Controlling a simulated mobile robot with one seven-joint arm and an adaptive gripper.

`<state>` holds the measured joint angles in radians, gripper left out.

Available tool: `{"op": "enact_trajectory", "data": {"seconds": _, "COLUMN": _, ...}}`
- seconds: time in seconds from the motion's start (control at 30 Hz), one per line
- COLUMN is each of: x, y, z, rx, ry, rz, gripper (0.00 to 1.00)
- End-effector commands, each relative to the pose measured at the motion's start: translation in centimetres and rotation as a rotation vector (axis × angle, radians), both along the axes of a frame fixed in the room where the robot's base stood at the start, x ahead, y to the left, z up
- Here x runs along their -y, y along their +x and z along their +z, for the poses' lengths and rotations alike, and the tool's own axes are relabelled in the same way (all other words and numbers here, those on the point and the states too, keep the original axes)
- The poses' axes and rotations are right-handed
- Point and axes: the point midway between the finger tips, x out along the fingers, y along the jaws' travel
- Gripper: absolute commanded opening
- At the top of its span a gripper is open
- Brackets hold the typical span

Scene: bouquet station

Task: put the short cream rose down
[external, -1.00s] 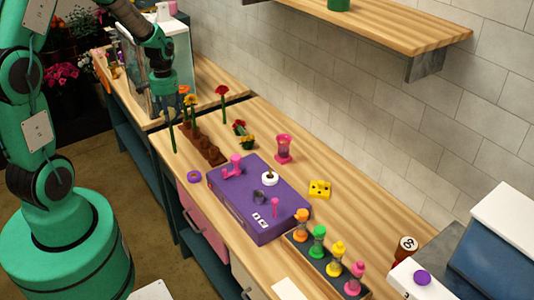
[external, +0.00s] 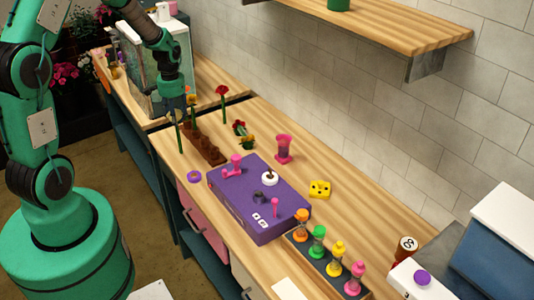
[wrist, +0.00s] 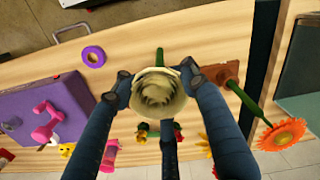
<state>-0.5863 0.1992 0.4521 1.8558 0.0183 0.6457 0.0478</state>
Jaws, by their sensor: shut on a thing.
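The cream rose (wrist: 158,94) shows in the wrist view as a pale bloom seen from above, between the two fingers of my gripper (wrist: 160,82). My gripper is shut on it. In the external view my gripper (external: 179,112) is over the bench, with the rose's green stem (external: 181,140) hanging upright below it, near the left of the brown flower rack (external: 207,147). The bloom is mostly hidden there. I cannot tell whether the stem's lower end touches the bench. The rack also shows in the wrist view (wrist: 228,72).
An orange flower (wrist: 281,134) is close on the right in the wrist view. A purple ring (external: 194,177) and a purple case (external: 245,215) lie nearby. Bare wood lies between the ring and the rack.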

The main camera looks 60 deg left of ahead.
Motion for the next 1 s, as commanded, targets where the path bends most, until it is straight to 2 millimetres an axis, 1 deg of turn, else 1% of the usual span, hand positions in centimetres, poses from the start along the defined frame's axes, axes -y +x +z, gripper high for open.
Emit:
{"op": "enact_trajectory", "data": {"seconds": 0.03, "x": 0.02, "y": -0.03, "z": -0.5, "rx": -0.002, "ry": -0.001, "rz": 0.0, "gripper": 0.1}}
{"op": "enact_trajectory", "data": {"seconds": 0.13, "x": 0.0, "y": 0.0, "z": -1.04, "rx": 0.0, "ry": 0.0, "rz": 0.0, "gripper": 0.1}}
{"op": "enact_trajectory", "data": {"seconds": 0.57, "x": 0.0, "y": -0.01, "z": -1.43, "rx": 0.0, "ry": 0.0, "rz": 0.0, "gripper": 0.1}}
{"op": "enact_trajectory", "data": {"seconds": 0.6, "x": 0.0, "y": -0.01, "z": -1.36, "rx": 0.0, "ry": 0.0, "rz": 0.0, "gripper": 0.42}}
{"op": "enact_trajectory", "data": {"seconds": 0.67, "x": 0.0, "y": -0.01, "z": -1.34, "rx": 0.0, "ry": 0.0, "rz": 0.0, "gripper": 0.54}}
{"op": "enact_trajectory", "data": {"seconds": 0.7, "x": 0.0, "y": -0.01, "z": -1.33, "rx": 0.0, "ry": 0.0, "rz": 0.0, "gripper": 0.62}}
{"op": "enact_trajectory", "data": {"seconds": 1.0, "x": 0.0, "y": 0.0, "z": -1.29, "rx": 0.001, "ry": 0.001, "rz": 0.0, "gripper": 0.62}}
